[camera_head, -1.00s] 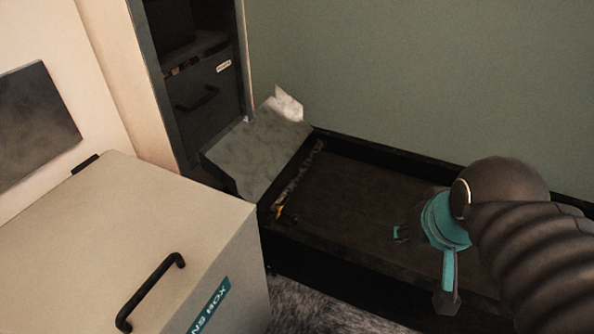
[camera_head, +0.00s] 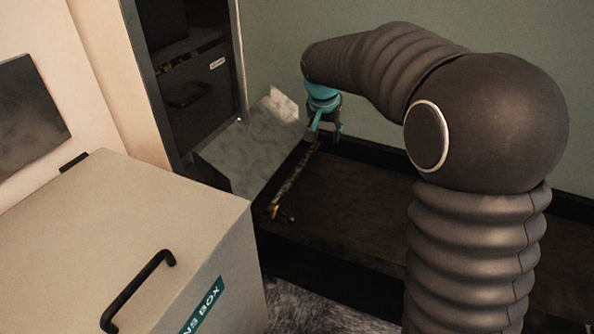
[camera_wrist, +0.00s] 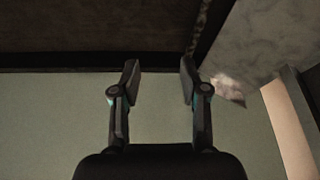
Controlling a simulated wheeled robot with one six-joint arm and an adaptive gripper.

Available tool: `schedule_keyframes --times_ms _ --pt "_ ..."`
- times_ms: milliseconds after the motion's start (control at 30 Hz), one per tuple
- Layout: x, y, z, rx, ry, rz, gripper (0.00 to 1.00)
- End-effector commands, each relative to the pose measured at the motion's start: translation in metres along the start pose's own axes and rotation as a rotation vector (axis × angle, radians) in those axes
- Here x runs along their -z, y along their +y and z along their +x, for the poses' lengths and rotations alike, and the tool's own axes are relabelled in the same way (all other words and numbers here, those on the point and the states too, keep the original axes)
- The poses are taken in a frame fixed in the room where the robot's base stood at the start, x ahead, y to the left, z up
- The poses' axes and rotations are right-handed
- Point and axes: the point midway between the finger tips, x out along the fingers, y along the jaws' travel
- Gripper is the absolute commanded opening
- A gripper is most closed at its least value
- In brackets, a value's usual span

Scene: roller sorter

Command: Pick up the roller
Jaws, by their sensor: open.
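The roller appears to be the long, thin, mottled bar (camera_head: 292,186) with a yellow bit at its near end. It lies along the left end of the dark conveyor bed (camera_head: 350,205), beside a sloping grey plate (camera_head: 245,150). My gripper (camera_head: 324,137) is open and empty above the bar's far end, near the back wall. In the wrist view the open fingers (camera_wrist: 160,68) point toward the bed's back edge. A strip of the bar (camera_wrist: 199,30) shows just beyond the right finger. Whether the fingers touch anything cannot be told.
A beige box (camera_head: 150,235) with a black handle stands at the front left. A dark cabinet (camera_head: 200,85) with drawers is behind it. A crumpled white piece (camera_head: 281,104) sits at the grey plate's top. The green wall is close behind the bed.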

Motion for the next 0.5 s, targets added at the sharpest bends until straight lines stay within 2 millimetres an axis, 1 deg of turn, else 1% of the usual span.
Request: schedule_keyframes --times_ms 33,100,200,300,400,500 --pt "0.004 -0.018 0.022 -0.007 -0.005 0.004 0.45" --pt "0.010 -0.040 0.046 -0.015 -0.006 0.018 0.45" --pt "0.014 -0.069 0.080 -0.026 -0.006 0.038 0.45" --pt "0.016 -0.094 0.109 -0.035 -0.003 0.055 0.45" --pt "0.015 -0.112 0.131 -0.042 -0.001 0.070 0.45" --pt "0.014 -0.123 0.144 -0.045 0.003 0.078 0.45"
